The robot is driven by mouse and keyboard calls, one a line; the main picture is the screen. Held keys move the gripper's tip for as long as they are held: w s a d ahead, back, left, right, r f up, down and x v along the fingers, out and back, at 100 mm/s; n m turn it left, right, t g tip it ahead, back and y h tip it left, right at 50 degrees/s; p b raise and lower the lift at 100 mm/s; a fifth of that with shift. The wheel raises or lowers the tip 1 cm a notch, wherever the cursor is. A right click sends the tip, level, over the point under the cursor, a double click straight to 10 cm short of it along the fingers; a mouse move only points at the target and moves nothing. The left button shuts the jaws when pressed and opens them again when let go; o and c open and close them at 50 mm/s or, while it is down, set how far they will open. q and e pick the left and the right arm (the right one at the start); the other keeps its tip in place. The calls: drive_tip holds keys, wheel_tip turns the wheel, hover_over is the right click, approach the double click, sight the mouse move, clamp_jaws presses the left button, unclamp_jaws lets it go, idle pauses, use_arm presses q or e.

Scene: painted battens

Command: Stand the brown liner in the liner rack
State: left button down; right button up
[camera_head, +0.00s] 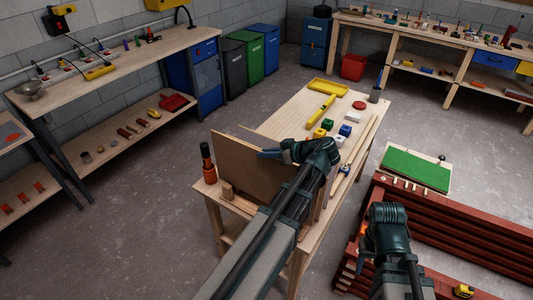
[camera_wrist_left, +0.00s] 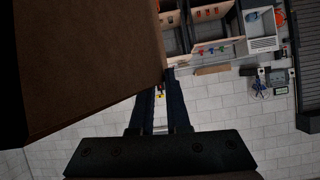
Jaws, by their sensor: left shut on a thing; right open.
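The brown liner (camera_head: 240,165) is a flat brown panel standing near upright at the near left end of the wooden workbench (camera_head: 290,118). My left gripper (camera_head: 272,154) is shut on its upper part, and my left arm hides its right side. In the left wrist view the brown liner (camera_wrist_left: 85,60) fills the upper left, beside the fingers of my left gripper (camera_wrist_left: 160,95). Wooden pieces at the liner's foot (camera_head: 228,191) look like part of the liner rack; whether the liner sits in a slot is hidden. My right gripper (camera_head: 387,212) is open and empty, low at the right.
A paler panel edge (camera_head: 257,133) shows behind the liner. An orange-and-black bottle (camera_head: 208,163) stands at its left. Blocks, a yellow level (camera_head: 321,108) and a yellow tray (camera_head: 328,87) lie farther along the bench. Red beams (camera_head: 455,230) and a green board (camera_head: 416,169) are at the right.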

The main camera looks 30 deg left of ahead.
sight(296, 167)
use_arm(q)
drive_tip(key=shift+f+b, duration=3.45)
drive_tip(key=shift+f, duration=0.05)
drive_tip(key=c, duration=0.8)
unclamp_jaws()
drive_tip(key=p+v, duration=0.6)
drive_tip(key=v, duration=0.6)
drive_tip(key=shift+d+r, duration=0.1)
drive_tip(key=shift+r, duration=0.1)
drive_tip(key=shift+s+d+r, duration=0.1)
drive_tip(key=shift+d+r, duration=0.15)
drive_tip(key=shift+d, duration=0.4)
